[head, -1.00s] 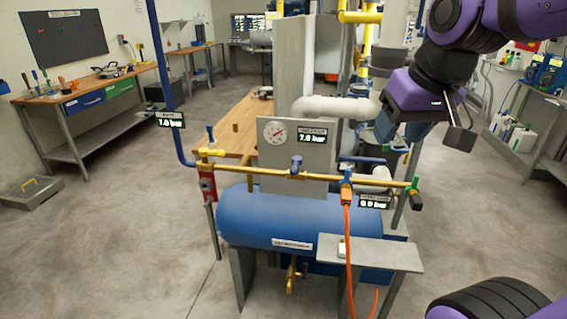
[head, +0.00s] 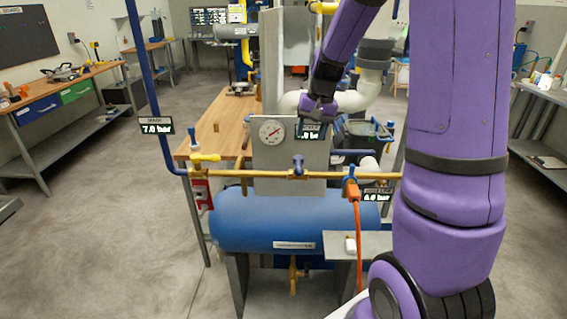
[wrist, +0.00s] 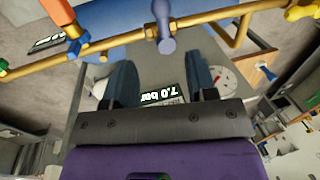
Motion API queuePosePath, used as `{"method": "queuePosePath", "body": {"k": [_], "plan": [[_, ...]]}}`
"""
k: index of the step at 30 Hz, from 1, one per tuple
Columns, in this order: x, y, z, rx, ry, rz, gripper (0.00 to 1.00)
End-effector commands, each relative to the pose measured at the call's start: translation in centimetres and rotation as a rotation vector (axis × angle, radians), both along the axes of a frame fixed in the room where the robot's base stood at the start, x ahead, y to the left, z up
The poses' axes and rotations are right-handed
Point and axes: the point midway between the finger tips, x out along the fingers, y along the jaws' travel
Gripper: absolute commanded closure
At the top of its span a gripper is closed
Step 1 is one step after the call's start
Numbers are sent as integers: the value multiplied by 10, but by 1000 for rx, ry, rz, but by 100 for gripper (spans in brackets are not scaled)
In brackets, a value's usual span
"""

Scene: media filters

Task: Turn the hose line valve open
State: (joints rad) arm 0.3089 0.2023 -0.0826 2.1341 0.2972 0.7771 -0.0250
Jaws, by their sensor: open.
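The brass pipe (head: 265,175) runs level above the blue tank (head: 275,222). A small valve with a blue handle (head: 350,182) sits on it above the orange hose (head: 358,235); in the wrist view this blue handle (wrist: 77,32) shows at upper left, beside the orange hose fitting (wrist: 58,10). My gripper (head: 317,112) is in front of the gauge panel, above and left of that valve. In the wrist view its two dark fingers (wrist: 162,75) are spread and empty, with another blue knob (wrist: 166,30) on the pipe beyond them. My gripper touches no valve handle.
The gauge panel (head: 262,158) stands behind the pipe, its display partly covered by my gripper. A grey shelf (head: 372,243) stands below the hose valve. My arm hides the pipe's right end.

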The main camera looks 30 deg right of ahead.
Motion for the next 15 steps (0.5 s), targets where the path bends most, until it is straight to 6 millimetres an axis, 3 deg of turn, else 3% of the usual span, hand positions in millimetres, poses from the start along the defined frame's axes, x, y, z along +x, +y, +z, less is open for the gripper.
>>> {"method": "queuePosePath", "body": {"k": [8, 15], "plan": [[6, -7, -21, 9, 15, -20, 48], [10, 0, -58, 10, 17, -19, 48]]}}
